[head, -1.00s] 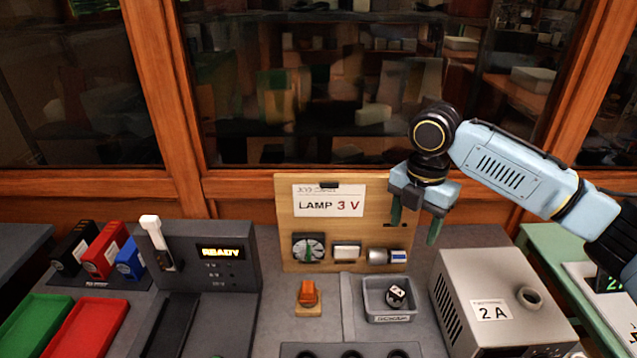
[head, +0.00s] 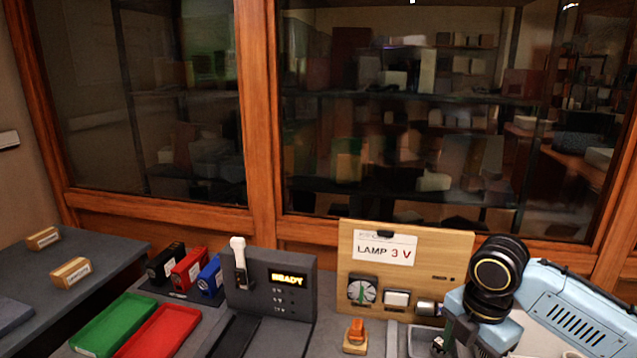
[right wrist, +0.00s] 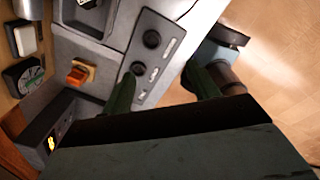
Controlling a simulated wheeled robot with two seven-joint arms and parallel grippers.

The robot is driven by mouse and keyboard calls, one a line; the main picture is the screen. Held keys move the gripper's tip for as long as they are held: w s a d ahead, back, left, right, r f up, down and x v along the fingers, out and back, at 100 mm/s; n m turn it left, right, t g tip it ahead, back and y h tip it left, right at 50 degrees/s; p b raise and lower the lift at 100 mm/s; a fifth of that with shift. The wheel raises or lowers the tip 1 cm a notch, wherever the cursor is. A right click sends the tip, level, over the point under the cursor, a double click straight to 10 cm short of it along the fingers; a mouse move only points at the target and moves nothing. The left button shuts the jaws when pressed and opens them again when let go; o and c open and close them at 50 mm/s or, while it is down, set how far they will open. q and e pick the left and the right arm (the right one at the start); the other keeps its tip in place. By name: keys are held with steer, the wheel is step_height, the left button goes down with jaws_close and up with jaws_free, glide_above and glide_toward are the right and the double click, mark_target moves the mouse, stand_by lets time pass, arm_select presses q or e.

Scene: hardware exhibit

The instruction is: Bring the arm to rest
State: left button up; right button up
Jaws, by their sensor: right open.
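My right arm comes in from the right in the head view. Its gripper hangs low at the bottom right, in front of the lamp board's right part, and its fingertips are hidden there. In the right wrist view the two green fingers of my right gripper (right wrist: 160,92) are apart with nothing between them. My left gripper is not in view.
The wooden "LAMP 3 V" board (head: 437,243) stands at the back. Left of it are a grey "READY" unit (head: 268,300), red (head: 160,335) and green (head: 112,325) trays, and several coloured blocks. An orange switch (head: 356,332) sits before the board. Glass cabinets close off the back.

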steer(key=s+a+f+m+t+y, duration=0.25)
steer(key=s+a+f+m, duration=0.45)
steer(key=s+a+f, duration=0.35)
steer(key=s+d+f+m+h, duration=0.1)
steer(key=s+d+m, duration=0.3)
steer(key=s+m, duration=0.3)
steer(key=s+d+f+m+h, duration=0.2)
steer(key=s+d+m, duration=0.2)
steer(key=s+m, duration=0.35)
step_height(320, 180, down, 24)
steer(key=s, duration=0.2)
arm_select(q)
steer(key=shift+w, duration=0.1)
arm_select(e)
steer(key=s+d+f+g, duration=0.1)
steer(key=s+d+f, duration=0.1)
steer(key=s+f, duration=1.3)
steer(key=shift+s+d+f+g, duration=0.2)
steer(key=shift+s+g, duration=0.15)
steer(key=shift+s, duration=0.35)
steer(key=shift+n, duration=0.35)
